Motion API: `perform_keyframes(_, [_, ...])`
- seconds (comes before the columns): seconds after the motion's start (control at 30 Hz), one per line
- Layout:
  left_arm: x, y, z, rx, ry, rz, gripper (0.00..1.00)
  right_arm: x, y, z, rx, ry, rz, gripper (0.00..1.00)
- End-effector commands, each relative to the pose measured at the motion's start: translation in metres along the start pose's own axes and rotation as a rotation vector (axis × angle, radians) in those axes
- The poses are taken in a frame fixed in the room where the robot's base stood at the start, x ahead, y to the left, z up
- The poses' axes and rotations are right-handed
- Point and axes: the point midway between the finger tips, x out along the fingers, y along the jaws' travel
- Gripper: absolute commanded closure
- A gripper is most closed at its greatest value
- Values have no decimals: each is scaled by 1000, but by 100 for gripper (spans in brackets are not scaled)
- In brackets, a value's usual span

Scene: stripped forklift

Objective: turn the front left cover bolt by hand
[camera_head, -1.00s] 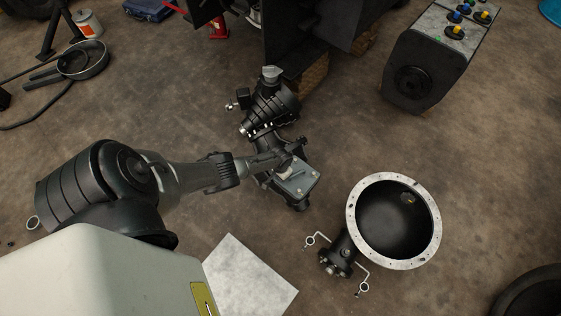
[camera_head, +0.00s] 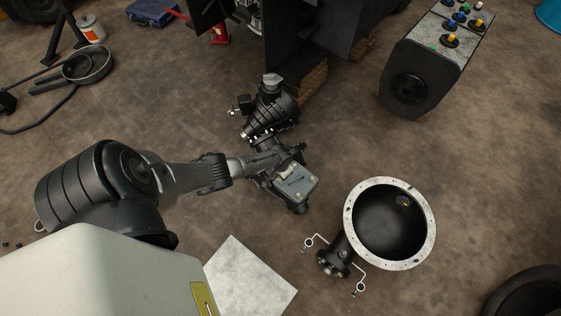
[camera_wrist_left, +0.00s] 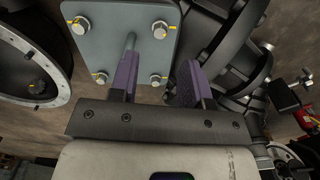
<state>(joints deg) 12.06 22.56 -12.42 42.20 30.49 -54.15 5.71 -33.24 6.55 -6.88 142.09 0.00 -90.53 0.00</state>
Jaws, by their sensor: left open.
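The grey square cover plate (camera_head: 298,183) sits on a dark housing in the middle of the floor in the head view. In the left wrist view the cover (camera_wrist_left: 118,48) fills the upper left, with silver bolts near its corners, yellow marks beside them and a grey rod standing up. My left gripper (camera_wrist_left: 157,80) is open, with purple-padded fingers. One corner bolt (camera_wrist_left: 155,80) appears between the fingers in the picture; I see no contact with it. In the head view my left gripper (camera_head: 282,160) reaches the cover's upper left side. My right gripper is not in view.
A round black housing with a pale flange (camera_head: 430,243) stands right of the cover. A ribbed black assembly (camera_head: 268,112) adjoins above it. A white sheet (camera_head: 248,279) lies below on the floor. A control box (camera_head: 433,62) stands at upper right.

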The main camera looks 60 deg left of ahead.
Motion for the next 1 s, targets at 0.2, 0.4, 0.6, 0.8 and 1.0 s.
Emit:
perform_keyframes(0.2, [-42,0,0,1,1,0,56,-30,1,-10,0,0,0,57])
perform_keyframes(0.4, [-62,0,0,0,1,0,56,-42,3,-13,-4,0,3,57])
perform_keyframes(0.6, [-69,0,1,0,-1,-1,56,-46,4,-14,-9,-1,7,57])
perform_keyframes(0.8, [-69,0,0,0,-1,-1,56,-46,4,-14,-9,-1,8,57])
perform_keyframes(1.0, [-69,0,0,0,0,-1,56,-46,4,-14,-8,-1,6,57])
